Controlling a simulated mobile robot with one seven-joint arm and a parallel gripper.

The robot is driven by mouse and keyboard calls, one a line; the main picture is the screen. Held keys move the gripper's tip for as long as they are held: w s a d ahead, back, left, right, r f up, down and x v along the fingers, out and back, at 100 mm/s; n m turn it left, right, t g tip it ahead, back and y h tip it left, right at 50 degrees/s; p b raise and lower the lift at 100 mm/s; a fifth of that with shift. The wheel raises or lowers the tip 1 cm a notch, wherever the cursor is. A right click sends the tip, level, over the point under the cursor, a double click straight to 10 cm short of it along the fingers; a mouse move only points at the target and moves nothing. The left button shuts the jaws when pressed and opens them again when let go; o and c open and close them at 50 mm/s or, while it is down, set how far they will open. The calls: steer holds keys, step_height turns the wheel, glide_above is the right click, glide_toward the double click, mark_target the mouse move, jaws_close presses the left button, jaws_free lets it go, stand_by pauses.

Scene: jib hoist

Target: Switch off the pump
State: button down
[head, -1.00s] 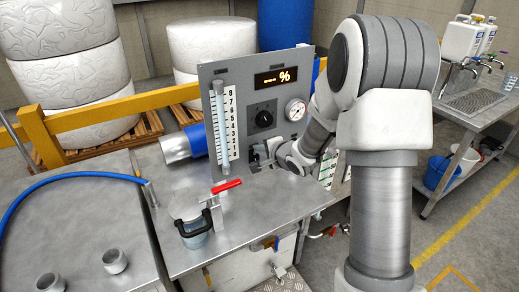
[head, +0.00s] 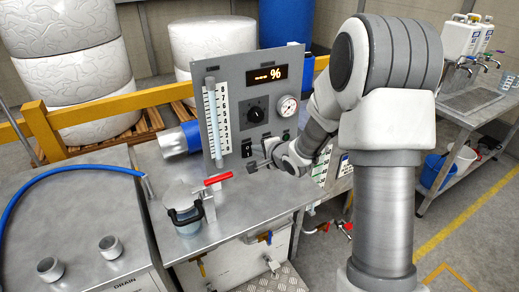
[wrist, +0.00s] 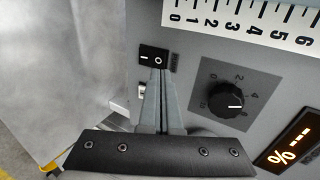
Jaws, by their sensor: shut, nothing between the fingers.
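The pump's grey control panel (head: 215,75) stands upright on the steel bench. A small black rocker switch marked I and O (head: 247,148) sits low on it; the wrist view shows the switch (wrist: 154,57) just beyond my fingertips. My gripper (head: 254,167) is shut and empty, just in front of and slightly below the switch. In the wrist view my closed fingers (wrist: 158,76) point at the switch's edge; I cannot tell whether they touch it. Which side of the rocker is pressed is unclear. The display (head: 266,75) shows dashes and a % sign.
A black dial knob (head: 256,114) and a round gauge (head: 287,106) are above the switch. A scaled tube (head: 211,120) is at the panel's left. A clamped jar (head: 186,205) and a red-handled valve (head: 217,179) stand on the bench in front of the panel.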

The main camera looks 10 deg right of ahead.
steer(key=r+p+v, duration=0.1)
steer(key=p+v, duration=0.1)
steer(key=v, duration=0.8)
steer(key=shift+w+a+r, duration=0.15)
steer(key=shift+w+r, duration=0.1)
steer(key=shift+w, duration=0.15)
steer(key=s+d+r+n+g+h, duration=0.35)
steer(key=s+r+n+h, duration=0.3)
steer(key=s+r, duration=0.35)
steer(key=s+a+n+g+y, duration=0.1)
steer(key=s+n, duration=0.3)
steer(key=s, duration=0.5)
steer(key=s+a+r+n+g+y, duration=0.1)
steer(key=s+a+n, duration=0.2)
steer(key=s, duration=0.6)
steer(key=shift+s+n+g+y+p, duration=0.35)
steer(key=shift+n, duration=0.1)
